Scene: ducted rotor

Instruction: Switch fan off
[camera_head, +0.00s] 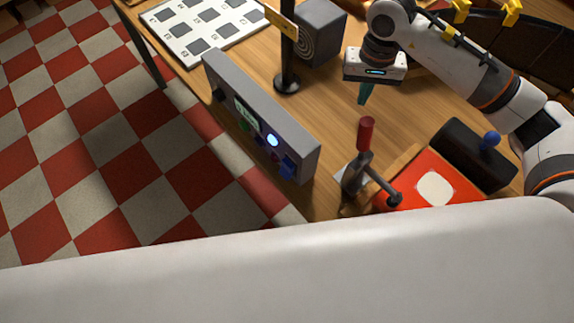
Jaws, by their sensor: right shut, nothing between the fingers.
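A dark grey box with a round, ringed front (319,35) stands at the back of the wooden table and looks like the fan; I cannot tell whether its rotor turns. A long grey control panel (259,115) lies along the table's left edge, with a small lit display (246,111), a bright blue-white light (272,140) and blue parts (288,168) at its near end. Which control belongs to the fan cannot be told. My right gripper (363,97) points down, shut and empty, between the box and a red-handled lever (366,134), touching neither. My left gripper is out of view.
A black post on a round base (287,83) stands between panel and box. A white board with grey squares (205,25) lies at the back left. A red box with a pale disc (436,188) and a dark block with a blue knob (473,151) are front right.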

